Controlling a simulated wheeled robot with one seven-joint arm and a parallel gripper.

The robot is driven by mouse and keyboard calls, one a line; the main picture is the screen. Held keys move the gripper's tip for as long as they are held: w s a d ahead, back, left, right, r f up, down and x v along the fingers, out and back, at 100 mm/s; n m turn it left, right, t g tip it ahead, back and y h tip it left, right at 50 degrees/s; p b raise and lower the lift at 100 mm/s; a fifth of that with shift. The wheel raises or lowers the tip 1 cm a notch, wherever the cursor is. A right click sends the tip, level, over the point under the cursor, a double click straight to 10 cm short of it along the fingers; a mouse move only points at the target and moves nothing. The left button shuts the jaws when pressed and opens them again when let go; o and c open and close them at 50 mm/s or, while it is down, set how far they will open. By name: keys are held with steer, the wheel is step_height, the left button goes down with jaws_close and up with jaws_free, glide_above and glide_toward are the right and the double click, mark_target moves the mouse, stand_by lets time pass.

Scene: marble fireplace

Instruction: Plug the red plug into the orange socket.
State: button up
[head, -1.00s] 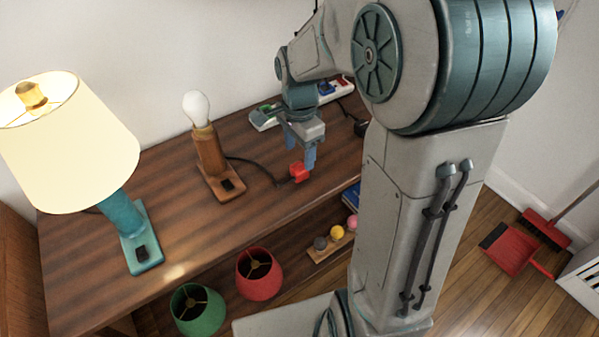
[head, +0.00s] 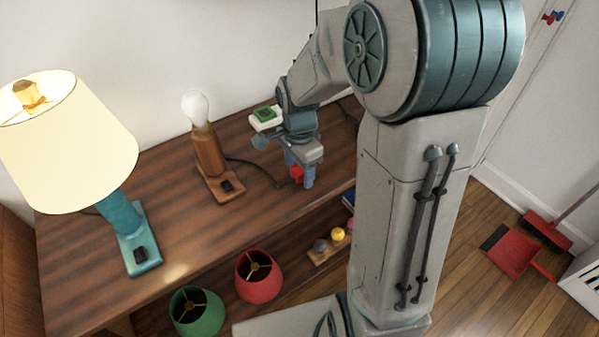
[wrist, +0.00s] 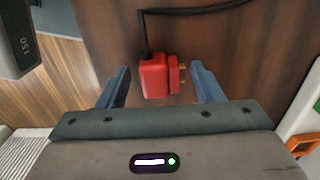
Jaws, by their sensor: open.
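The red plug (head: 297,173) lies on the wooden shelf top with its black cord running left; its prongs point right in the wrist view (wrist: 155,76). My gripper (head: 300,171) is open, low over the plug. In the wrist view one blue finger is on each side of it, with a gap to both. An orange piece (wrist: 303,144), perhaps the orange socket, shows at the right edge of the wrist view. In the head view only the green end of the white socket strip (head: 257,124) shows; my arm hides the rest.
A lamp with a bare bulb (head: 196,106) on a wooden base stands left of my gripper. A lit lamp with a cream shade (head: 72,145) stands farther left. Green (head: 197,311) and red (head: 259,276) lampshades sit below the front edge. The shelf between the lamps is clear.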

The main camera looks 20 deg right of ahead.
steer(key=c, duration=1)
steer(key=r, duration=0.4)
steer(key=shift+w+d+r+p, duration=0.1)
steer(key=shift+d+r+p, duration=0.25)
steer(key=shift+r+p, duration=0.05)
steer(key=d+r, duration=0.2)
steer(key=d, duration=0.1)
steer(key=w+d+r, duration=0.1)
steer(key=d+r, duration=0.1)
steer(key=d, duration=0.2)
steer(key=w+d+r+p, duration=0.1)
steer(key=d+r, duration=0.1)
steer(key=d, duration=0.1)
steer(key=shift+w+d+r, duration=0.1)
steer(key=shift+w+d, duration=0.1)
steer(key=shift+d, duration=0.2)
